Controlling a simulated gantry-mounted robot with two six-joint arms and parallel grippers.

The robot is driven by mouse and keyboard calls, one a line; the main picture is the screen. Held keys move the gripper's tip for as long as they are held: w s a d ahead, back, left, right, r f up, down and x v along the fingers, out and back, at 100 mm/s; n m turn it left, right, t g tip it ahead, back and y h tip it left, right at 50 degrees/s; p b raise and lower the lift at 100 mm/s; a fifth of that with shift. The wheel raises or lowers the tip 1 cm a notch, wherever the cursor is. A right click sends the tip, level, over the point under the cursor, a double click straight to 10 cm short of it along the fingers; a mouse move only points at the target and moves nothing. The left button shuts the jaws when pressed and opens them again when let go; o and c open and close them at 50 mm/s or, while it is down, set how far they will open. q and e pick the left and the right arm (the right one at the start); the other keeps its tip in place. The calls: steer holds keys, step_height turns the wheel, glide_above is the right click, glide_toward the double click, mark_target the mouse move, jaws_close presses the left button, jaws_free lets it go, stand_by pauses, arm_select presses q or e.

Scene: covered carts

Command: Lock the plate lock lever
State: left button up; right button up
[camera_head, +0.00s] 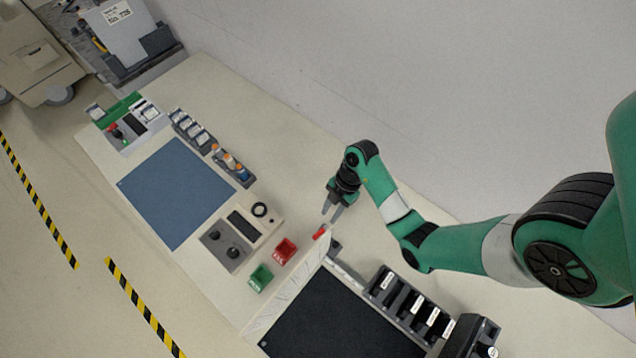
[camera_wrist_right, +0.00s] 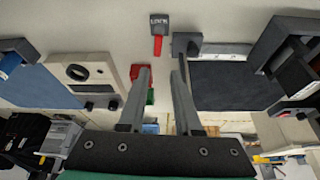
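In the right wrist view the red lever (camera_wrist_right: 158,46) hangs from a dark grey base marked LOCK (camera_wrist_right: 158,23). My right gripper (camera_head: 332,212) is just beyond the lever in the head view, empty. In the right wrist view its two fingers (camera_wrist_right: 160,74) are spread apart, with the lever ahead of the gap, not between them. My left gripper is not in view.
A row of black holders (camera_head: 408,302) lines the mat's right side. A wall runs behind the bench.

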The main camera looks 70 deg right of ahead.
mark_target(318, 233)
steer(key=b+x, duration=0.1)
steer(key=x, duration=0.2)
steer(key=b+x, duration=0.1)
steer(key=x, duration=0.3)
steer(key=b+x, duration=0.1)
steer(key=x, duration=0.3)
steer(key=shift+w+d+f, duration=0.1)
steer(key=shift+d+f, duration=0.1)
steer(key=shift+f, duration=0.15)
jaws_close()
